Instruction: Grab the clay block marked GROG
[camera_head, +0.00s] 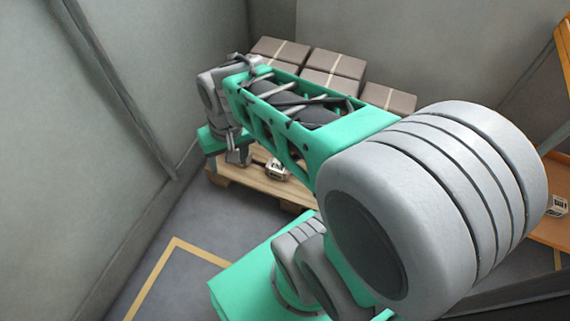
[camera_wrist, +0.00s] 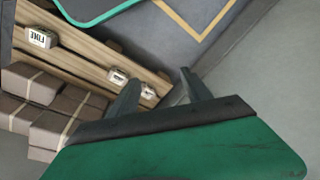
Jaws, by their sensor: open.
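I cannot read the word GROG on any block. In the wrist view, a small pale block (camera_wrist: 41,37) reads FINE and sits on the wooden pallet. Two more small labelled blocks, one (camera_wrist: 117,76) farther left and one (camera_wrist: 148,91) nearer my fingers, sit along the pallet; their words are too small to read. In the head view my gripper (camera_head: 238,155) is over the pallet's left end, left of a pale block (camera_head: 277,168).
Stacked brown wrapped packages (camera_head: 333,65) stand on the pallet (camera_head: 245,179) behind my arm. Grey walls close in at left and back. An orange shelf (camera_head: 548,232) at right holds another labelled block (camera_head: 557,207). Floor with a yellow line (camera_head: 160,265) is open in front.

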